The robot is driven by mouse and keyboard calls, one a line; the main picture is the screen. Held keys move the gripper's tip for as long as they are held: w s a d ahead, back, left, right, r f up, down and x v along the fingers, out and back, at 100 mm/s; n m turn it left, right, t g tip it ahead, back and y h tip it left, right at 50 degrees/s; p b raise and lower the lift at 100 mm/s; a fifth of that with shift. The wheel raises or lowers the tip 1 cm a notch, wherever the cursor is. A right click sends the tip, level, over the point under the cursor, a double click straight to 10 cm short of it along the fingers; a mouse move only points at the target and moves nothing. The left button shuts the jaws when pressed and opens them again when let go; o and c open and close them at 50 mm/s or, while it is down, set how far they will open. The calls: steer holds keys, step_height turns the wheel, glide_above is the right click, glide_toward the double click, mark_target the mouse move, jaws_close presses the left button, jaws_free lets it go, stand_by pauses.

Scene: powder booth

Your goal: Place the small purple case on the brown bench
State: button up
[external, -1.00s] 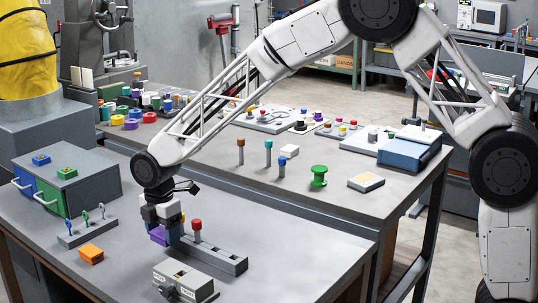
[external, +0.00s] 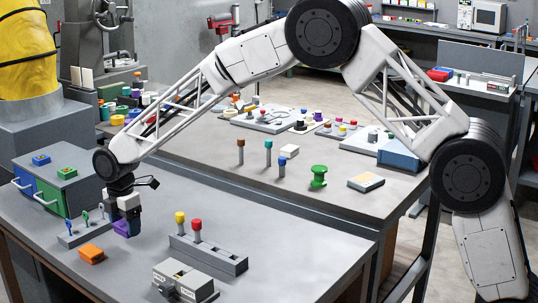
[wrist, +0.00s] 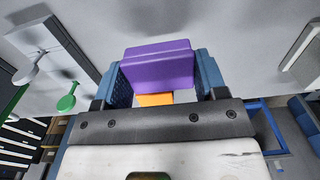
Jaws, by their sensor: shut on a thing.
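The small purple case (external: 122,229) is held between the blue fingers of my gripper (external: 128,222), low over the front bench (external: 140,268). In the wrist view the purple case (wrist: 158,65) is clamped between both fingertips of my gripper (wrist: 162,75). I cannot tell whether its underside touches the bench. The front bench has a grey top and brownish legs; no bench top looks brown.
An orange block (external: 91,254) lies just left of the gripper. A peg rack (external: 218,255) and a grey switch box (external: 185,281) stand to the right. A stand with keys (external: 83,229) and a drawer cabinet (external: 70,189) are on the left.

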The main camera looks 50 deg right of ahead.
mark_target(121, 243)
steer(key=shift+w+a+f, duration=0.1)
steer(key=shift+w+a, duration=0.05)
steer(key=shift+w, duration=0.55)
steer(key=shift+w+a+f, duration=0.1)
steer(key=shift+w, duration=0.6)
steer(key=shift+f, duration=1.65)
steer(key=shift+f, duration=0.15)
steer(key=o, duration=0.9)
steer(key=shift+o, duration=0.2)
steer(key=shift+r, duration=6.1)
